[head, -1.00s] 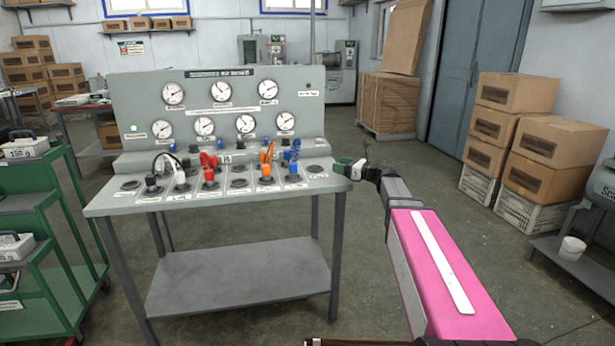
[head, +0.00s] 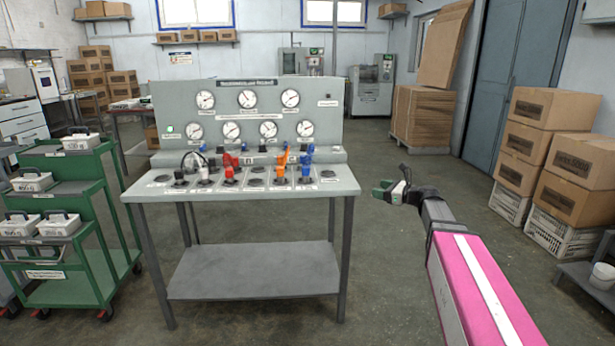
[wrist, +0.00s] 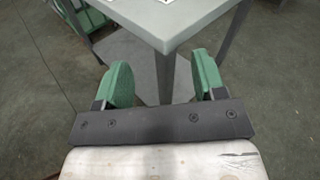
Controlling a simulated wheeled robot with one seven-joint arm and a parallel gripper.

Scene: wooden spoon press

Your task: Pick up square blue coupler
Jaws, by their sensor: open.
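Blue couplers stand on the sloped top of the grey gauge bench (head: 150,190). The clearest is an upright blue coupler (head: 307,158) at the right of the row, beside an orange one (head: 281,160). Smaller blue pieces show behind the row; which coupler is square is too small to tell. My gripper (head: 384,190) is open and empty, out to the right of the bench, apart from it. In the wrist view its green fingers (wrist: 164,78) are spread, with the bench's corner (wrist: 168,35) beyond them and no coupler in sight.
A red coupler (head: 230,166) stands left of the orange one, near a black-and-white cable. A green cart (head: 90,215) is left of the bench. Stacked cardboard boxes (head: 545,150) are at the right.

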